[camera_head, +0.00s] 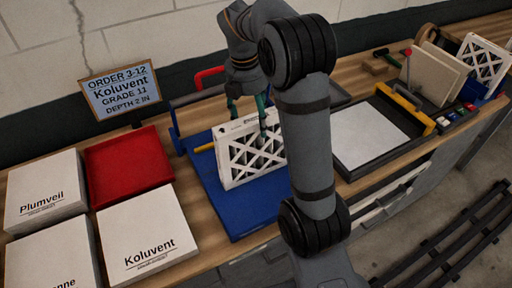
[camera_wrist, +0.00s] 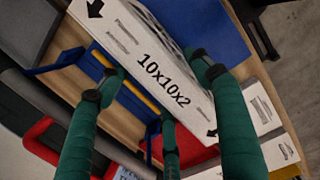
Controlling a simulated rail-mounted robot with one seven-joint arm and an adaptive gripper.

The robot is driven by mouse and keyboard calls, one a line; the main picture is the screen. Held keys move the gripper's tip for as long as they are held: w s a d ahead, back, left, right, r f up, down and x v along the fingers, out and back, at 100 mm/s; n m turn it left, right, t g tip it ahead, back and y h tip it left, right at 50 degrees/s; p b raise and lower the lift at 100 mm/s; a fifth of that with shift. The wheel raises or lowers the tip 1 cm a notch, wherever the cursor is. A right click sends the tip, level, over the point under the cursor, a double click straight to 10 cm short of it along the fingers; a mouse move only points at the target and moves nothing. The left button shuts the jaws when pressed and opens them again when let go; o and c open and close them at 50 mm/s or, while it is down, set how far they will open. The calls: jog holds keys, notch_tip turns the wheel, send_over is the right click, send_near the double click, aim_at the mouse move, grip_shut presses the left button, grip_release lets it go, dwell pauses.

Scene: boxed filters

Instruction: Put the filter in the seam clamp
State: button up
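The filter (camera_head: 252,152) is a white-framed block with a crossed lattice face, upright over a blue board (camera_head: 262,212). Its edge, printed "10x10x2" with arrows, faces the wrist camera (camera_wrist: 165,80). My gripper (camera_head: 248,114) has its green fingers down on both sides of that edge and is shut on the filter. In the wrist view, the fingers (camera_wrist: 160,78) straddle it. A blue bracket with a yellow bar (camera_head: 204,148) stands at the board's left. I cannot tell for sure which fixture is the seam clamp, or whether the filter's bottom touches the board.
A sign (camera_head: 121,91) reads Koluvent, grade 11, depth 2 in. Boxes marked Plumveil (camera_head: 45,187) and Koluvent (camera_head: 148,233) flank a red tray (camera_head: 128,165). A black tray with a yellow bar (camera_head: 411,108) and white sheet is right. Other filters (camera_head: 486,62) stand far right.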

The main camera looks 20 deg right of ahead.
jog(key=c, duration=1.6)
